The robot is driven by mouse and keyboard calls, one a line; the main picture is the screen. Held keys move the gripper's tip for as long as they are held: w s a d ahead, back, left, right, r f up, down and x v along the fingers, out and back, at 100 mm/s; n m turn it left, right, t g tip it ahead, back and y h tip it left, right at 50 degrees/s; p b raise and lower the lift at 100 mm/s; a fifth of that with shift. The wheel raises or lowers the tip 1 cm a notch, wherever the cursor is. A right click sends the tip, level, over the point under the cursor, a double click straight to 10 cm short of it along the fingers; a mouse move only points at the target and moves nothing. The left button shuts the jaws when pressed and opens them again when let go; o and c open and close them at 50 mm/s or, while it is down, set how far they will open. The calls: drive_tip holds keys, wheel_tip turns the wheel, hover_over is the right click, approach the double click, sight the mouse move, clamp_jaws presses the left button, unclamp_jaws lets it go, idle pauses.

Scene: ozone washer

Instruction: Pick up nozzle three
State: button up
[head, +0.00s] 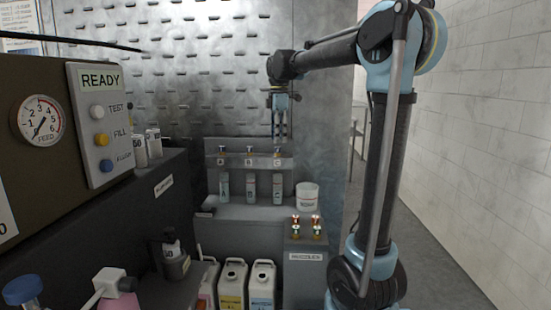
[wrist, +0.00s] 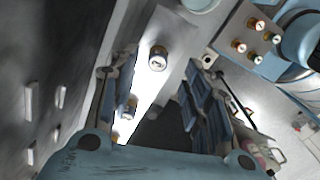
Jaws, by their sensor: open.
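Several small brass nozzles with red and pale tops (head: 306,226) stand in a cluster on a grey block labelled NOZZLES (head: 306,256) at the lower middle of the head view. In the wrist view the nozzle cluster (wrist: 258,42) is at the upper right, with dark marks on the pale caps. I cannot tell which one is number three. My gripper (head: 279,136) is open and empty, pointing down above the back rack, up and to the left of the nozzles. Its two dark fingers (wrist: 160,105) are spread wide in the wrist view.
Below my gripper is a rack (head: 213,160) marked A, B, C with small fittings and bottles. A white tub (head: 307,195) stands behind the nozzles. Jugs (head: 233,285) sit at lower left of the block. The READY panel (head: 101,125) is at left.

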sight(278, 148)
drive_tip(key=shift+w+a+f, duration=0.1)
drive_tip(key=shift+w+f, duration=0.05)
drive_tip(key=shift+f, duration=2.7)
clamp_jaws()
